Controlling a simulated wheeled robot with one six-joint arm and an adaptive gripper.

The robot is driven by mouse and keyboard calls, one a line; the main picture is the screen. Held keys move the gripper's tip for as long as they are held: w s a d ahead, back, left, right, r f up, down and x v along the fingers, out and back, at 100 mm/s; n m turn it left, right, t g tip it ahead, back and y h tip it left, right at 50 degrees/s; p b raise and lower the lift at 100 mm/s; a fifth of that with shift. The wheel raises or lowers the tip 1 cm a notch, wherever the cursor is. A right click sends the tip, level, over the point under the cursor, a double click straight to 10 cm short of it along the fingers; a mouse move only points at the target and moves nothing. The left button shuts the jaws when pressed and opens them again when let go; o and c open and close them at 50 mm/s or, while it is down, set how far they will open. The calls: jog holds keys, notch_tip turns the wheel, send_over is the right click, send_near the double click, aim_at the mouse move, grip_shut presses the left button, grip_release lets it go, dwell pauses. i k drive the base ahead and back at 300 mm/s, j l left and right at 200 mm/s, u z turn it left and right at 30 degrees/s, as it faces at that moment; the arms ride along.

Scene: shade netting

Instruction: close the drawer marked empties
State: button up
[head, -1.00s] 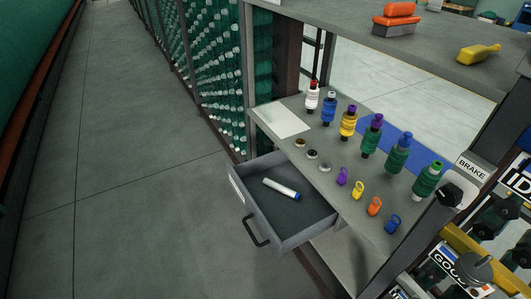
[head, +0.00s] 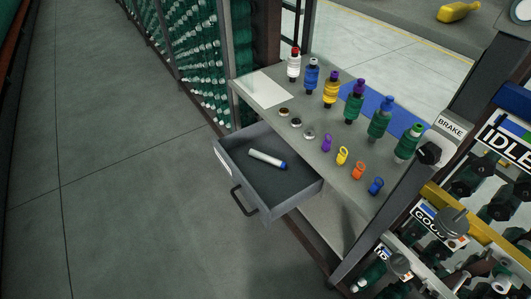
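One grey drawer (head: 290,202) stands pulled out to the left from under a grey bench top (head: 262,92). It has a dark bar handle (head: 243,201) on its front and a pale label (head: 223,161) at the front's upper edge. The label's writing is too small to read, so I cannot tell whether it says empties. A white marker with a blue end (head: 267,159) lies inside on the drawer floor. My gripper is not in view.
Several thread-wound bobbins (head: 353,103) and small coloured rings (head: 342,156) stand on the bench. A machine with a BRAKE knob (head: 429,152) and an IDLE sign (head: 509,142) is at right. The floor (head: 110,180) left of the drawer is clear.

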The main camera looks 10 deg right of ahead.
aim_at(271, 191)
jog(key=i+j+u, duration=0.15)
jog(key=i+j, duration=0.55)
